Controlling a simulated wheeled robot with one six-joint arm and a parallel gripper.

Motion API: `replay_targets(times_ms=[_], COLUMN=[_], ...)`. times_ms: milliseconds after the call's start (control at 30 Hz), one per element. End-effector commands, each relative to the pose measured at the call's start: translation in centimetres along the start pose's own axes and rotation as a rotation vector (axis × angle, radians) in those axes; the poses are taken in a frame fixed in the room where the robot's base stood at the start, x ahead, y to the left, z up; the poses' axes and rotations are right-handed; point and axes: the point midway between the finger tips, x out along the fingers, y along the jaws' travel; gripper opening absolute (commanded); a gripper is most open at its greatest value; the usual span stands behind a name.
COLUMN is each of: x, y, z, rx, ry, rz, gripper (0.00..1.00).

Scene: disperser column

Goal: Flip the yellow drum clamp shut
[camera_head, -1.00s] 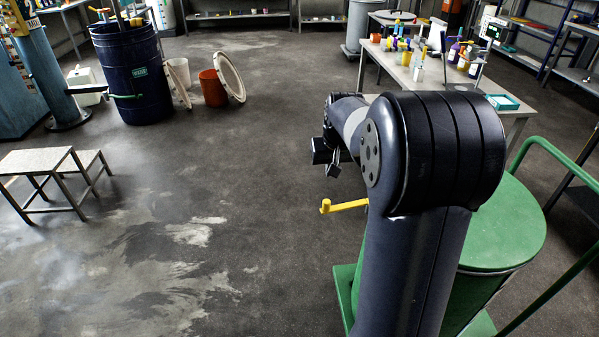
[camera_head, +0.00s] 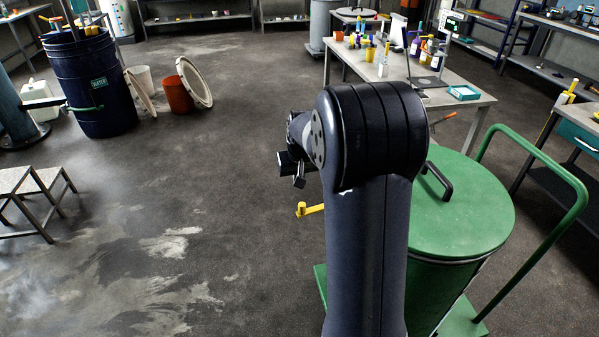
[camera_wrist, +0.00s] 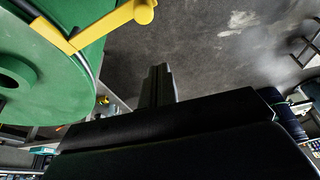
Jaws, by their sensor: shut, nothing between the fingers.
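The yellow drum clamp (camera_head: 308,210) sticks out to the left from behind my arm in the head view, away from the side of the green drum (camera_head: 455,215). In the wrist view the yellow clamp (camera_wrist: 105,27) crosses the rim of the green lid (camera_wrist: 45,85) and ends in a round knob at the upper middle. My gripper (camera_head: 299,178) is above and slightly left of the clamp's end in the head view. In the wrist view its fingers (camera_wrist: 158,84) are together, empty and apart from the clamp. My arm hides the clamp's base in the head view.
The drum stands on a green trolley with a tall handle (camera_head: 570,185) at the right. A workbench (camera_head: 470,98) with bottles is behind. A blue barrel (camera_head: 88,85), an orange bucket (camera_head: 178,95) and a step stool (camera_head: 30,195) are left. The floor left of the clamp is clear.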

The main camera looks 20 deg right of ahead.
Motion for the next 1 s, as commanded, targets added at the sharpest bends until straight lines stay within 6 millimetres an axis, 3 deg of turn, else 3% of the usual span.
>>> replay_targets(times_ms=[233,533,1000], x=[5.1,3.7,3.6], y=[0.0,0.0,0.0], z=[0.1,3.1,3.8], rx=[0.000,0.000,0.000], ry=[-0.004,0.001,0.001], rz=[-0.001,0.000,0.000], gripper=[0.00,0.00,0.00])
